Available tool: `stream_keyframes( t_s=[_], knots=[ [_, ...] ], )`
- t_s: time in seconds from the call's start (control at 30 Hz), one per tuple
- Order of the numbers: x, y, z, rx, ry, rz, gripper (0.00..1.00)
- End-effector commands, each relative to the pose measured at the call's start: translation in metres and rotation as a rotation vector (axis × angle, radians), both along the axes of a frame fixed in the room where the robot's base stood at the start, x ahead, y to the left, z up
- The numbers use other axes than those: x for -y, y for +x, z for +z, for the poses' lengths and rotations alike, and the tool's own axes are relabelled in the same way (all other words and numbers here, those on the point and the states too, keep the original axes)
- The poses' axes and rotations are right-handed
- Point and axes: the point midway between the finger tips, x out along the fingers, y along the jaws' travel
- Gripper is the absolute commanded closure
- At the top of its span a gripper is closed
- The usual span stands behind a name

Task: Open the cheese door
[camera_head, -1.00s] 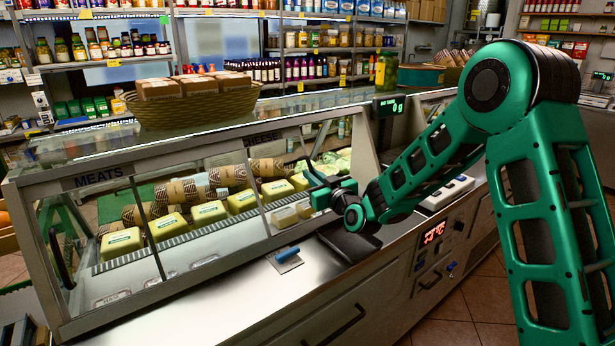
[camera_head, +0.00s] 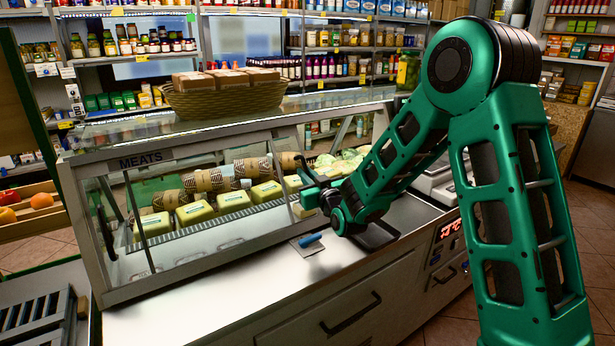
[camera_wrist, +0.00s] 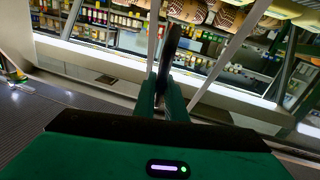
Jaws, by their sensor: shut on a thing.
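The glass-fronted display case (camera_head: 230,135) runs across the middle of the head view. Its left door is labelled MEATS (camera_head: 141,159) and has a dark upright handle (camera_head: 107,226). The cheese door is to the right of it, behind my gripper and arm; its label does not show, and I cannot tell how far it stands open. My gripper (camera_head: 306,180) is at the case front near the cheese side. In the wrist view, my gripper's fingers (camera_wrist: 162,98) are shut on a dark upright handle (camera_wrist: 170,52), with the glass and wrapped goods behind it.
Yellow packages (camera_head: 233,201) and patterned rolls (camera_head: 210,180) lie inside the case. A steel counter (camera_head: 210,290) extends in front, with a small blue-handled item (camera_head: 310,240) on it. A basket of boxes (camera_head: 225,98) stands on top. A fruit crate (camera_head: 38,223) is at left.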

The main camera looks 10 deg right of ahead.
Motion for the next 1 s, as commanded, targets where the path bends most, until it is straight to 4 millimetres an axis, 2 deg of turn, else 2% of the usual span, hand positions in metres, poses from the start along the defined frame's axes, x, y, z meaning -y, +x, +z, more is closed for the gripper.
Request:
stream_keyframes(
  t_s=[0.13, 0.17, 0.2, 0.23, 0.5, 0.63, 0.77, 1.0],
  knots=[
    [0.002, -0.001, -0.002, -0.005, -0.001, -0.002, 1.00],
    [0.002, -0.001, -0.002, -0.005, -0.001, -0.002, 0.82],
    [0.002, -0.001, -0.002, -0.005, -0.001, -0.002, 0.72],
    [0.002, -0.001, -0.002, -0.005, -0.001, -0.002, 0.71],
    [0.002, -0.001, -0.001, -0.003, -0.001, -0.002, 0.71],
    [0.004, -0.007, -0.001, -0.002, 0.000, -0.001, 0.71],
    [0.009, -0.025, -0.001, -0.004, -0.001, -0.002, 0.71],
    [0.021, -0.072, -0.002, -0.005, 0.001, -0.002, 0.71]
  ],
)
